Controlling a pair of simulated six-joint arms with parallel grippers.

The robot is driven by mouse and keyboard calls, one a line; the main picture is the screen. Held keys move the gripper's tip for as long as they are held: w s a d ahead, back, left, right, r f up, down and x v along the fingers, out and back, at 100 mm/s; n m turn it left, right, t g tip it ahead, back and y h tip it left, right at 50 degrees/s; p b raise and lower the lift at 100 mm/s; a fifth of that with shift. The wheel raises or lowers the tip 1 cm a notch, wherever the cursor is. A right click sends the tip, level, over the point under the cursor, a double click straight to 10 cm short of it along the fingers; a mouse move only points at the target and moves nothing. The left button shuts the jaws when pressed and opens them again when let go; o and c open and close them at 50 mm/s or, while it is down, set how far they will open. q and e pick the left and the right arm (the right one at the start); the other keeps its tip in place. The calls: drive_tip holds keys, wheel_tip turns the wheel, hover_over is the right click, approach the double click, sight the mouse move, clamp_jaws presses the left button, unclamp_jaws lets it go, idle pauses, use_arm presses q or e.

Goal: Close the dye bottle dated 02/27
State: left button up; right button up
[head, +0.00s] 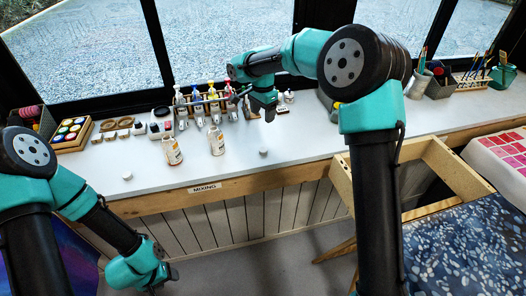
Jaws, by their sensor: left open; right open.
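Two clear bottles with white and orange labels stand upright and open-topped on the white table: the left bottle (172,151) and the right bottle (216,141). The dates on their labels are too small to read. One small white cap (127,175) lies on the table left of the left bottle. My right gripper (268,116) is open and empty, above the table behind and right of the right bottle. My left gripper (165,281) is open and empty, low in front of the table edge.
A rack of pump bottles (205,104) stands at the back by the window. A paint box (70,134) is at the left. An open wooden drawer (418,207) juts out at the right. The front strip around the "MIXING" label (204,188) is clear.

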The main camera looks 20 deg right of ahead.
hover_over(263, 149)
drive_tip(key=f, duration=1.2)
drive_tip(key=shift+s+a, duration=0.1)
drive_tip(key=shift+s, duration=0.1)
drive_tip(key=shift+w+f, duration=0.1)
drive_tip(key=shift+f, duration=2.55)
drive_tip(key=shift+c, duration=0.4)
drive_tip(key=c, duration=0.9)
